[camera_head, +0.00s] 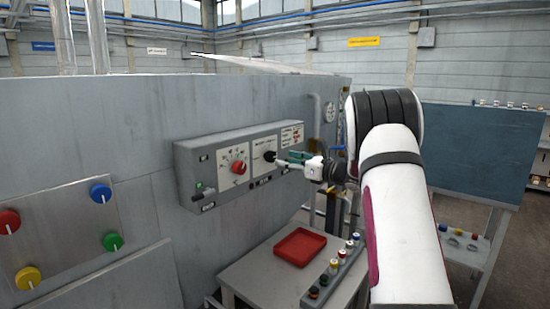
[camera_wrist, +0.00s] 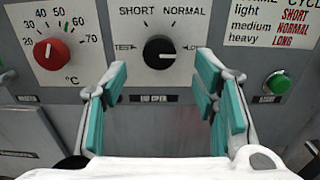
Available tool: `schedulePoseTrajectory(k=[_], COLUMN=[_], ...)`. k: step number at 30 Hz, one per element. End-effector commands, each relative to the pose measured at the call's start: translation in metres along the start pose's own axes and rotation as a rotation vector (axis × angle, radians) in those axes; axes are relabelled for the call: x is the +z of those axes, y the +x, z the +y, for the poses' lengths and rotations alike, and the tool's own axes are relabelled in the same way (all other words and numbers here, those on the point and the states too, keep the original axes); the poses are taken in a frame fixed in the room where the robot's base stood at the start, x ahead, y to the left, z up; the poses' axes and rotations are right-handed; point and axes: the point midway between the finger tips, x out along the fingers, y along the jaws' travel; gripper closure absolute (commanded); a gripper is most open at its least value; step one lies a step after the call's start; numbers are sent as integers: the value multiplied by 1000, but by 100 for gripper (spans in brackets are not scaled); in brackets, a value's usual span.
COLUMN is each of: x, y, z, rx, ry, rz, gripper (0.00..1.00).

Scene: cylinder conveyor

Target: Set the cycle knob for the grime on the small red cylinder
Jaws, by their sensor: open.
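My gripper (camera_wrist: 162,72) is open with teal fingers, facing the panel. The knob appears between and just beyond the fingertips, with no contact visible. A cycle chart (camera_wrist: 272,27) pairs light with SHORT, medium with NORMAL, heavy with LONG. In the head view, small cylinders (camera_head: 333,266) stand on a rack; I cannot make out which is the small red one or its grime.
A red temperature knob (camera_wrist: 52,52) is left of the cycle knob, and a green button (camera_wrist: 280,83) is at right. An empty red tray (camera_head: 300,246) lies on the table below. Coloured knobs sit on a plate (camera_head: 65,235) at left. A blue board (camera_head: 470,150) stands at right.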

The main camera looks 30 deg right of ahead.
Motion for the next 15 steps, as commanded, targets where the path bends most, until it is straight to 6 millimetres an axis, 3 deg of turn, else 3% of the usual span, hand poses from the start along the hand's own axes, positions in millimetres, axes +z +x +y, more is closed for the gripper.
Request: schedulePoseTrajectory(k=[6,15], x=[0,0], y=[38,58], z=[1,0], rx=[3,0], ry=[-1,0], rz=[1,1], gripper=[46,46])
